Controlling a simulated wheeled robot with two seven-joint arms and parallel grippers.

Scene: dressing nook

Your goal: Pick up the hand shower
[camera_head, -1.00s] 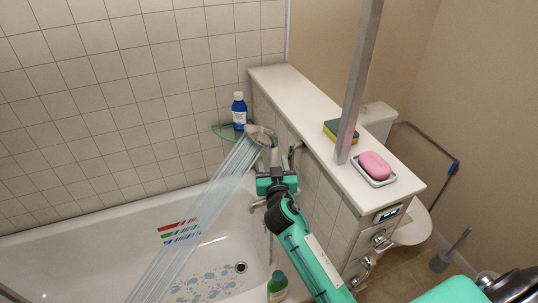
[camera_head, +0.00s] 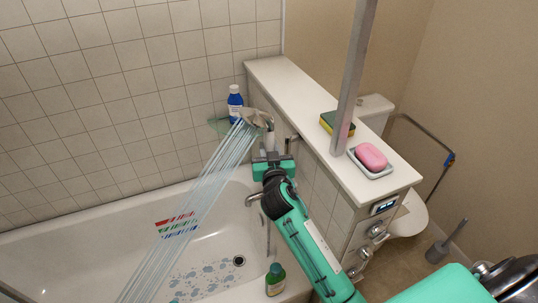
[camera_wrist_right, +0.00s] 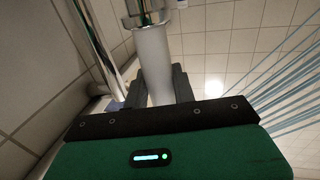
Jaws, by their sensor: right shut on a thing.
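The hand shower has a round pale head (camera_head: 255,118) and a whitish handle (camera_head: 270,138). Its head is tilted to the left, and streams of water run from it down into the bathtub. My right gripper (camera_head: 268,156) is shut on the handle below the head, beside the tiled side of the ledge. In the right wrist view the pale cylindrical handle (camera_wrist_right: 153,62) stands between the dark fingers (camera_wrist_right: 155,88). The lower end of the handle is hidden by the gripper.
A blue bottle (camera_head: 235,104) stands on a glass corner shelf behind the shower head. The white ledge (camera_head: 290,92) on the right holds a sponge (camera_head: 336,124) and a pink soap (camera_head: 370,157) in a dish. A green bottle (camera_head: 275,279) stands on the bathtub rim.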

